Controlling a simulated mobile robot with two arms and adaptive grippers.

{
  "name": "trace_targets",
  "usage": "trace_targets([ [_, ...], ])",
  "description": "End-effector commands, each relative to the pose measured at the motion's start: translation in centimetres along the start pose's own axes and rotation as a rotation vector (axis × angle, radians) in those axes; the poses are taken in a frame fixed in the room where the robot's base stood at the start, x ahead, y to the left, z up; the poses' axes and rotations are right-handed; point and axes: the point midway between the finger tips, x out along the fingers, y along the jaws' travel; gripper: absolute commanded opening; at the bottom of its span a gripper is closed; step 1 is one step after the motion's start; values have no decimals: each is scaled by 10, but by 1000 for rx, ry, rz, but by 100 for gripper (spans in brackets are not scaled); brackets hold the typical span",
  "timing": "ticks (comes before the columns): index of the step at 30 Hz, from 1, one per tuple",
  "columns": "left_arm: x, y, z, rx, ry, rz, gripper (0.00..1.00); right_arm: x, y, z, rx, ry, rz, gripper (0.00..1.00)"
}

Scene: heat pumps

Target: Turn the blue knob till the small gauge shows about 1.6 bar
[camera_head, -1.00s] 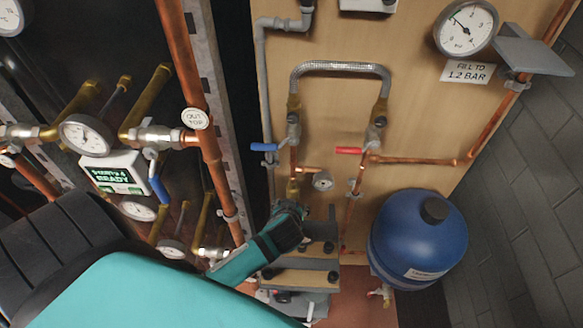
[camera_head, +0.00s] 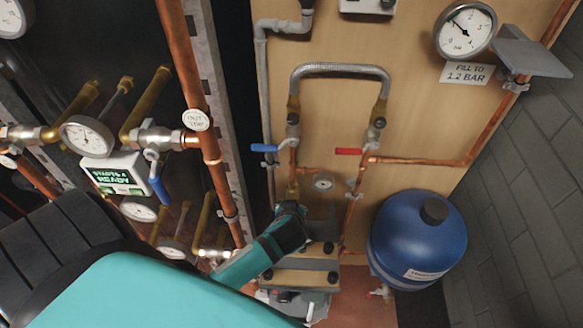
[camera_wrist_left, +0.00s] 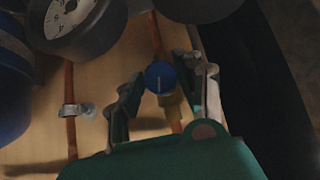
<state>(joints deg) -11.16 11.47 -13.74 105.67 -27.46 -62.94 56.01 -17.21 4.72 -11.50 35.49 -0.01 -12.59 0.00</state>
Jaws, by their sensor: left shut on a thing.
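The blue knob (camera_wrist_left: 159,77) shows in the left wrist view as a round cap with a pale line, on a brass fitting. My left gripper (camera_wrist_left: 166,88) has one finger on each side of the knob and is shut on it. In the head view my left gripper (camera_head: 292,211) reaches the lower pipework and hides the knob. The small gauge (camera_head: 323,183) sits just right of it on a short copper branch; its needle is too small to read. A gauge (camera_wrist_left: 76,18) is cut off at the top of the wrist view. My right gripper is not in view.
A blue-handled valve (camera_head: 264,148) and a red-handled valve (camera_head: 348,151) sit above, below a braided hose (camera_head: 340,68). A blue tank (camera_head: 418,240) stands right. A large gauge (camera_head: 465,29) hangs above a "FILL TO 1.2 BAR" label (camera_head: 466,73). Copper pipes run at left.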

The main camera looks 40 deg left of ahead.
Motion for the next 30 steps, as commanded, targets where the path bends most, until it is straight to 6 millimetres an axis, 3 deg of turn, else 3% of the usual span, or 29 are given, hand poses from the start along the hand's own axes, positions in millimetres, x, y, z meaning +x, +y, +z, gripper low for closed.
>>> trace_targets([
  [11, -1, 4, 0, 173, -3, -175, 4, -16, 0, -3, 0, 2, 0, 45],
  [30, 2, 7, 1, 405, 0, -404, 4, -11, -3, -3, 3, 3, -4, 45],
])
